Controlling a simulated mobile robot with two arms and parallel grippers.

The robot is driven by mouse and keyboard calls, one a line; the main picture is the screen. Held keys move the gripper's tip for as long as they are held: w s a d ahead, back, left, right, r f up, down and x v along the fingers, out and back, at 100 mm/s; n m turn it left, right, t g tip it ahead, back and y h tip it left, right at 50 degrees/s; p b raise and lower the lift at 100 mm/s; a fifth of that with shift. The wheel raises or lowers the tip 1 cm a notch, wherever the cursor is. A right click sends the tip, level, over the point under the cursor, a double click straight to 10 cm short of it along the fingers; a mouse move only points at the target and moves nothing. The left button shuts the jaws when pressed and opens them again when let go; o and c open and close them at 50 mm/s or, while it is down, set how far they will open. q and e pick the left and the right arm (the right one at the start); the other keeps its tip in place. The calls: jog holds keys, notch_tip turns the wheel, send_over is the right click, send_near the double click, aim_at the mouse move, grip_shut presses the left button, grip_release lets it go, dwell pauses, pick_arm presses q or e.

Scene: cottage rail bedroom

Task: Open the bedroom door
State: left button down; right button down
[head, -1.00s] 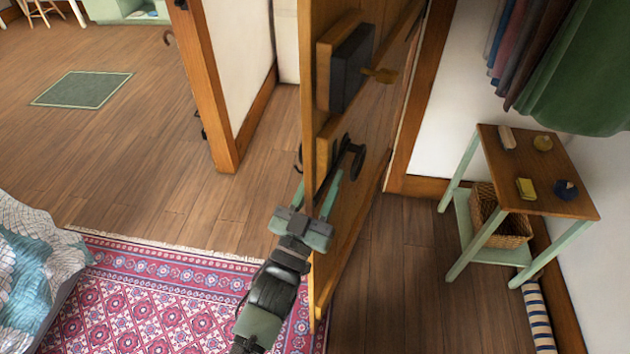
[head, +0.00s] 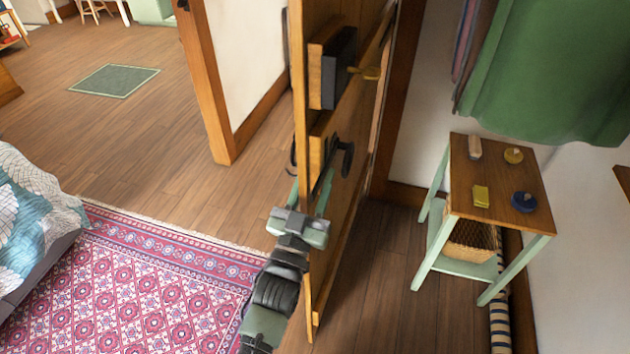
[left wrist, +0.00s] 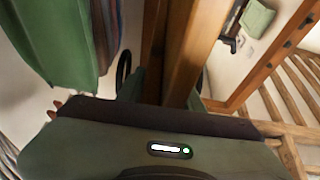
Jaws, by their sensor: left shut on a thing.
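The wooden bedroom door (head: 345,235) stands open, seen close to edge-on in the head view, with its far side near the right doorpost. A black lever handle (head: 346,160) and a dark lock box (head: 338,68) with a brass knob are on its right face. My left gripper (head: 310,190) straddles the free edge near the handle, a finger on either face, shut on the door. The door edge also shows in the left wrist view (left wrist: 186,60), between the fingers, with a black handle part (left wrist: 123,70) beside it. My right gripper is out of view.
A small side table (head: 500,195) with small items stands right of the door, below hanging green cloth (head: 550,70). A patterned rug (head: 150,270) and a bed (head: 35,220) lie left.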

pick_arm(q)
jog(key=shift+a, duration=0.1)
jog(key=c, duration=0.9)
grip_release()
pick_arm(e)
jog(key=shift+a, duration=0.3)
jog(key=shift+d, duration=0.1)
pick_arm(q)
jog(key=shift+s+f, duration=0.15)
jog(key=shift+f, duration=0.05)
jog(key=b+v, duration=0.1)
jog(key=v, duration=0.6)
jog(key=shift+s+b, duration=0.15)
jog(key=shift+b, duration=0.15)
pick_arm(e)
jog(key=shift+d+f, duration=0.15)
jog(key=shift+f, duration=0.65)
